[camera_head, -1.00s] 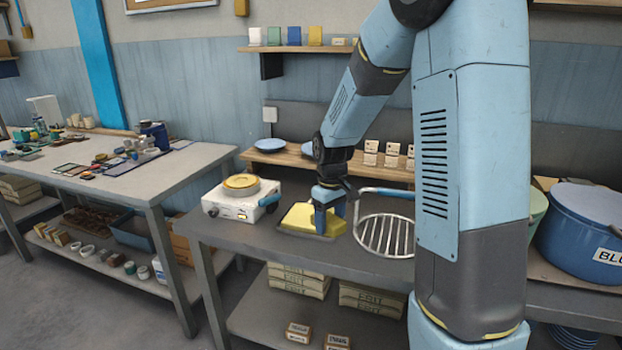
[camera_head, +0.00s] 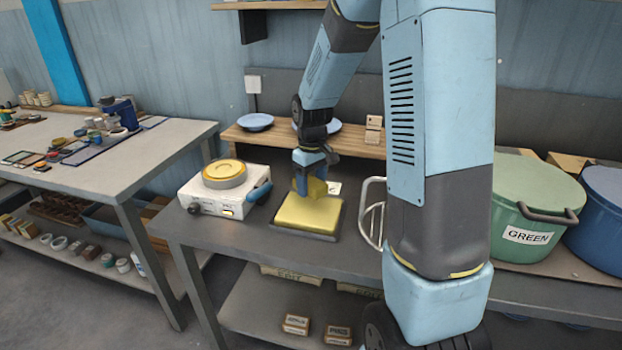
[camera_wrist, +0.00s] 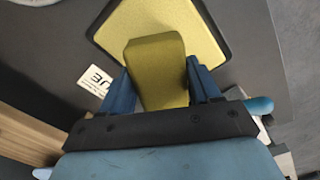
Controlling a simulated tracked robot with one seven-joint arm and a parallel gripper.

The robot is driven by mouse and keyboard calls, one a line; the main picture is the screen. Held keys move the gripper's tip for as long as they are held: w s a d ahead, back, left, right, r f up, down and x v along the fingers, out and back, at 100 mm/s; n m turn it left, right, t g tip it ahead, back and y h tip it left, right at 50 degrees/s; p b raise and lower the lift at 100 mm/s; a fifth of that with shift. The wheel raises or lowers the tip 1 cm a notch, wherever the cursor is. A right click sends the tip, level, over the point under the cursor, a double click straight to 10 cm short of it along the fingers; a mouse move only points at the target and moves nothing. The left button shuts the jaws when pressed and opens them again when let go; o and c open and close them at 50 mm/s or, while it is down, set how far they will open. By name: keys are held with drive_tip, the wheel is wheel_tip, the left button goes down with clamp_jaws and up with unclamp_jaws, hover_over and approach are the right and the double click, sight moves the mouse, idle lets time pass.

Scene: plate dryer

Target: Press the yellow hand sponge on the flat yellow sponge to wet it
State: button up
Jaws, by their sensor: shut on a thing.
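The flat yellow sponge (camera_head: 300,214) lies in a dark shallow tray (camera_head: 306,236) on the grey table; it also shows in the wrist view (camera_wrist: 207,38). My gripper (camera_head: 313,177) is at the sponge's back edge, pointing down. It is shut on the yellow hand sponge (camera_head: 317,188), a darker olive-yellow block. In the wrist view the hand sponge (camera_wrist: 157,68) sits between my two blue fingers (camera_wrist: 158,85) and overlaps the flat sponge's edge. I cannot tell whether the two sponges touch.
A white device with a round yellow top (camera_head: 224,175) stands left of the tray. A wire rack (camera_head: 372,215) is to the right, partly hidden by my arm. A green pot (camera_head: 535,190) and blue pot (camera_head: 605,215) stand further right. A white label card (camera_wrist: 97,80) lies beside the tray.

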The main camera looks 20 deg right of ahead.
sight(311, 209)
drive_tip(key=shift+s+a+f, duration=0.15)
drive_tip(key=shift+f, duration=2.15)
drive_tip(key=shift+f, duration=0.25)
drive_tip(key=shift+f, duration=0.4)
idle(0.9)
drive_tip(key=shift+r, duration=3.55)
